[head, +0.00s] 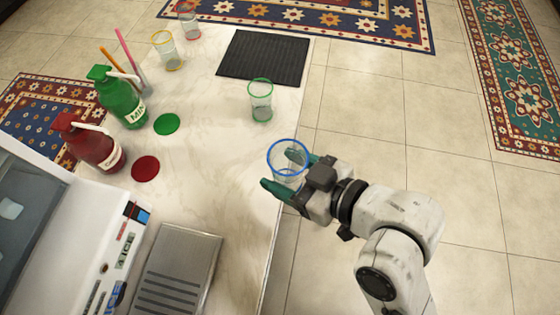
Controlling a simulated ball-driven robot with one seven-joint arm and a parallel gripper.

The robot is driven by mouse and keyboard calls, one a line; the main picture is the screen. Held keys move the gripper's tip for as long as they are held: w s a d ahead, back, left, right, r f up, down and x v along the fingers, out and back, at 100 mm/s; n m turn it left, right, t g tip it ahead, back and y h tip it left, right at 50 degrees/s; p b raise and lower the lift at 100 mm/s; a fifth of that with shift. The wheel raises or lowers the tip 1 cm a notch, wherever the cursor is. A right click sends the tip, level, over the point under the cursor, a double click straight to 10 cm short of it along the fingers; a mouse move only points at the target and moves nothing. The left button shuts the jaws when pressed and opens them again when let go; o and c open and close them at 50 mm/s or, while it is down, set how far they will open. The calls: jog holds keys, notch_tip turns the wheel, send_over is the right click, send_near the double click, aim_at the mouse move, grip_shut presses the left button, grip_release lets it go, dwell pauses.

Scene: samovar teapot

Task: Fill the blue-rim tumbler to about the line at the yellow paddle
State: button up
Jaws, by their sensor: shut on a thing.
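The blue-rim tumbler (286,170) is clear glass and stands roughly upright at the right edge of the counter in the head view. My gripper (280,170) is shut on it from the right, with one green finger on each side. The tumbler seems empty, but I cannot tell for sure. Its lower part is partly hidden by the near finger, and I cannot tell whether its base touches anything. I cannot make out a yellow paddle or a fill line on the tumbler.
A white machine (60,255) with a metal drip tray (178,265) stands at lower left. A green bottle (118,98) and a red bottle (92,145) stand left. A green-rim tumbler (261,102) stands near a black mat (263,57). The middle counter (215,165) is clear.

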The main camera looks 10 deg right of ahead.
jog(key=w+d+f+m+t+h, duration=0.2)
jog(key=d+f+m+h, duration=0.2)
jog(key=f, duration=0.9)
jog(key=w+d+f+m+t+h, duration=0.2)
jog(key=d+f+m+h, duration=0.3)
jog(key=d+f, duration=0.6)
notch_tip(320, 180, down, 3)
jog(key=shift+w+f+h, duration=0.1)
jog(key=shift+w+h, duration=0.2)
jog(key=shift+w, duration=0.3)
